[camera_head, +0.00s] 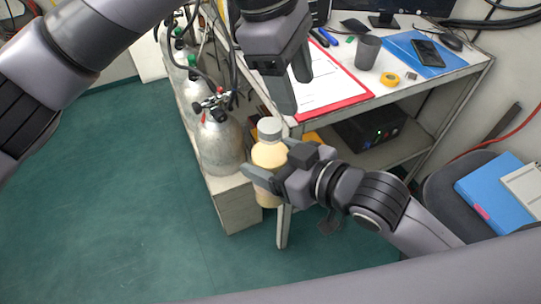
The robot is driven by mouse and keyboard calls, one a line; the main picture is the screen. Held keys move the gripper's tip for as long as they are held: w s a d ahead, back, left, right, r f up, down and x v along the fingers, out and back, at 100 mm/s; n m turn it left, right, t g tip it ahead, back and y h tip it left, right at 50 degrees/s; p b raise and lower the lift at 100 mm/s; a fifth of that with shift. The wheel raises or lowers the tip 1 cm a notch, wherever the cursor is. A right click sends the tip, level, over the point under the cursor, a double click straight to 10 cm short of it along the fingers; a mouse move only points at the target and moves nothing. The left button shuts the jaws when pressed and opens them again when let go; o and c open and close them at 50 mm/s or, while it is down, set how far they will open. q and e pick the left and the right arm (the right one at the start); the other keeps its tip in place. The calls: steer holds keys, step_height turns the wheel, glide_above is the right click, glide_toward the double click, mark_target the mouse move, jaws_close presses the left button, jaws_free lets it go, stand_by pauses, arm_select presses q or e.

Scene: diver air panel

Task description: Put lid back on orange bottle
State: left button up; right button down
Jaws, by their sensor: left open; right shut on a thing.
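The orange bottle (268,154) has a pale orange body and is held upright beside the corner of the desk.
Grey gas cylinders (220,148) with valves and hoses stand just left of the bottle. The desk (447,64) holds a red clipboard (345,97), a dark cup (367,52), yellow tape (390,79) and a blue folder (405,50). Green floor (110,200) is clear at left.

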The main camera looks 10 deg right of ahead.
mark_target(270, 125)
arm_select(q)
steer(key=a+r+y, duration=0.1)
steer(key=s+a+r+y, duration=0.1)
steer(key=s+a+r+n+y, duration=0.1)
steer(key=shift+a+r, duration=0.35)
steer(key=shift+r, duration=0.05)
steer(key=shift+f, duration=0.15)
steer(key=shift+f, duration=3.9)
